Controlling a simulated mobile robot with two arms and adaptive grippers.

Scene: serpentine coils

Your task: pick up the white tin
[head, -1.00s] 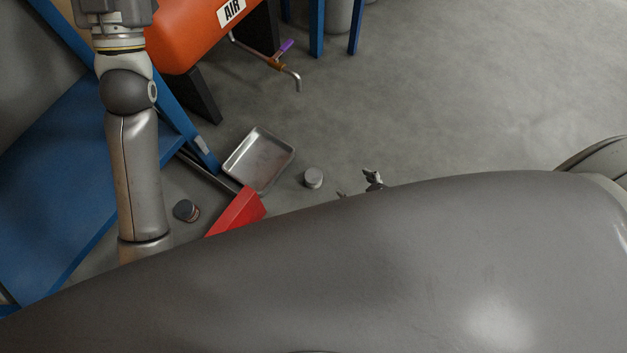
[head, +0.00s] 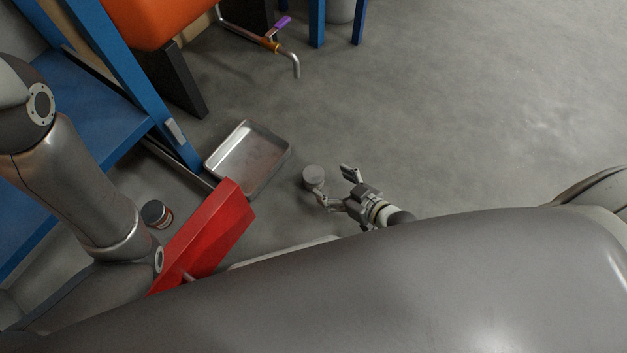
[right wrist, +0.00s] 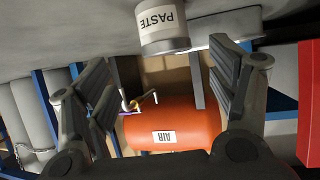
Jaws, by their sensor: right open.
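In the right wrist view the tin (right wrist: 164,30), with a white label reading PASTE, is at the top centre, beyond the fingertips. My right gripper (head: 334,181) is open and empty, just right of the tin. One finger overlaps the tin's lower edge in the head view; I cannot tell whether it touches. Both spread fingers of this gripper (right wrist: 165,68) show in the right wrist view. My left gripper is out of view.
A metal tray (head: 210,163) lies left of the tin. A red object (head: 210,235) and a dark tin (head: 157,214) are nearer the lower left. A blue frame (head: 130,75) and an orange AIR tank (head: 160,20) stand behind. The floor to the right is clear.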

